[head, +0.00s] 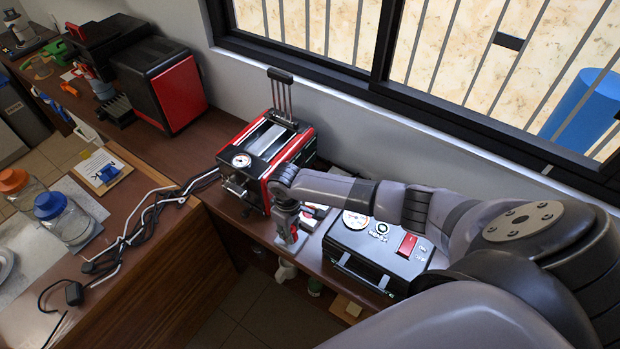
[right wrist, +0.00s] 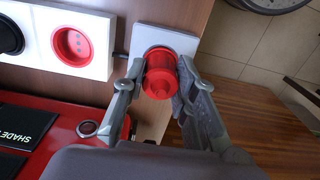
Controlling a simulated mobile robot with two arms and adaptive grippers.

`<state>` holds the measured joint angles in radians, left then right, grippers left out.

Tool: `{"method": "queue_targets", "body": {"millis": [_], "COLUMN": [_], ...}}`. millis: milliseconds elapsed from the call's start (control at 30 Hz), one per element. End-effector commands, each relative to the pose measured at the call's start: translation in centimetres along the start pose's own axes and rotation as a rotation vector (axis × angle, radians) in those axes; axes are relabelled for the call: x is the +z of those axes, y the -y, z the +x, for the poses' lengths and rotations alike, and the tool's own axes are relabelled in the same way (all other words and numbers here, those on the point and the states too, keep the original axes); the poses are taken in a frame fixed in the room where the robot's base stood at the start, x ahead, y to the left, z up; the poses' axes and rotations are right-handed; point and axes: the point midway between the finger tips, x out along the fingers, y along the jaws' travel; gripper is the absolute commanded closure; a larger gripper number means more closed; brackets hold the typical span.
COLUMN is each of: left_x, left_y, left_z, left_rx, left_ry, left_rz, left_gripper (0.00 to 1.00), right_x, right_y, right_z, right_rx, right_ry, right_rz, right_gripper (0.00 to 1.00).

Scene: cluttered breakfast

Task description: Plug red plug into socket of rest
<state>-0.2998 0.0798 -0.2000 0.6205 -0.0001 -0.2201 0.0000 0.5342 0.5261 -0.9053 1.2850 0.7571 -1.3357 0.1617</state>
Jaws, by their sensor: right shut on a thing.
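My right gripper (right wrist: 158,88) is shut on a red plug (right wrist: 162,82), one finger on each side of it. The plug sits in front of a small white socket block (right wrist: 178,40). A dark ring shows behind the plug, but I cannot tell whether the plug is in the block or just short of it. A red socket (right wrist: 75,45) on a white strip lies to the left in the right wrist view. In the head view my right gripper (head: 288,225) is low by the counter's front edge, and the plug is hard to make out. My left gripper is not in view.
A red and black toaster-like machine (head: 265,150) stands behind the gripper. A black box with a gauge and red switch (head: 375,250) stands to its right. A black socket (right wrist: 10,36) is on the strip. Black cables (head: 140,225) lie on the left counter. Floor shows beyond the edge.

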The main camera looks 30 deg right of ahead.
Motion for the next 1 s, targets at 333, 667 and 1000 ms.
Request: {"method": "queue_targets", "body": {"millis": [333, 667, 1000], "left_x": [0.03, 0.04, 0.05], "left_y": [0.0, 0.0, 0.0], "left_z": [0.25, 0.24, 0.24], "left_rx": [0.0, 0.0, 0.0], "left_ry": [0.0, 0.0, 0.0], "left_rz": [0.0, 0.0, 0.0], "left_gripper": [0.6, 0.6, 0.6], "right_x": [0.05, 0.03, 0.03], "right_y": [0.06, 0.03, 0.0], "right_z": [0.67, 0.63, 0.62], "right_rx": [-0.001, 0.0, 0.0], "right_ry": [0.001, 0.001, 0.0], "right_rz": [-0.001, 0.0, 0.0], "right_gripper": [0.71, 0.5, 0.6]}}
